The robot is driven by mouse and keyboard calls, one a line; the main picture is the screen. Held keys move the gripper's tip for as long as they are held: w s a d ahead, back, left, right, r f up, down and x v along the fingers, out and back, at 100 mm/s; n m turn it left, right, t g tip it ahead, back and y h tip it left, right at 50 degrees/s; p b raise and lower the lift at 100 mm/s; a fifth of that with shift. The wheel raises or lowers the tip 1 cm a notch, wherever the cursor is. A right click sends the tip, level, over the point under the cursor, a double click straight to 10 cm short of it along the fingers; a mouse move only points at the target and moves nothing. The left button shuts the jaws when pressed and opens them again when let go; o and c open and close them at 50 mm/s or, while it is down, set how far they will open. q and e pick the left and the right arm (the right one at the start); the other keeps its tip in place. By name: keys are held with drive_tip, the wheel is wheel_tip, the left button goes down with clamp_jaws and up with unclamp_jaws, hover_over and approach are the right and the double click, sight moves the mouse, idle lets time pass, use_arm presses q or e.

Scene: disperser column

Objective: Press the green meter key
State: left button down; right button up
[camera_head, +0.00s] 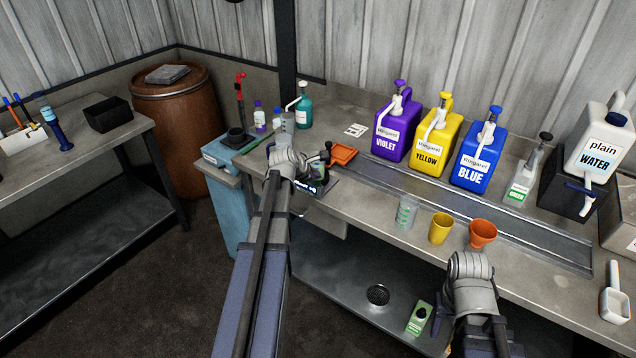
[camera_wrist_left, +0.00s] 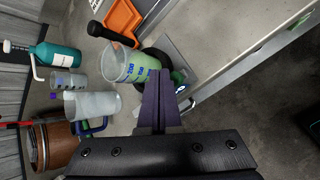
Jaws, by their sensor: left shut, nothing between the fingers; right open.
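My left gripper (camera_head: 306,167) is shut and empty over the left end of the bench, with its closed fingers also in the left wrist view (camera_wrist_left: 160,84). Just beyond its tips is a dark meter with a small lit display (camera_head: 316,188), partly hidden by the gripper. A green patch (camera_wrist_left: 180,78) shows on the dark unit right beside the fingertips; I cannot tell whether they touch it.
An orange tray (camera_head: 342,155) lies behind the meter. Violet (camera_head: 397,130), yellow (camera_head: 435,135) and blue (camera_head: 480,152) jugs stand along the back. A clear beaker (camera_head: 406,213), yellow cup (camera_head: 440,229) and orange cup (camera_head: 482,234) stand at the front. A green device (camera_head: 419,319) lies on the lower shelf.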

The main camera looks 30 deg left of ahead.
use_arm(q)
drive_tip(key=shift+f, duration=0.1)
idle(0.7)
drive_tip(key=shift+f+b, duration=0.35)
drive_tip(key=shift+b, duration=0.05)
drive_tip(key=shift+f+b, duration=0.5)
drive_tip(key=shift+b, duration=0.05)
idle(0.7)
drive_tip(key=shift+r, duration=0.1)
drive_tip(key=shift+r+p, duration=0.85)
drive_tip(key=shift+p, duration=0.15)
wheel_tip(320, 180, up, 5)
drive_tip(key=p, duration=0.5)
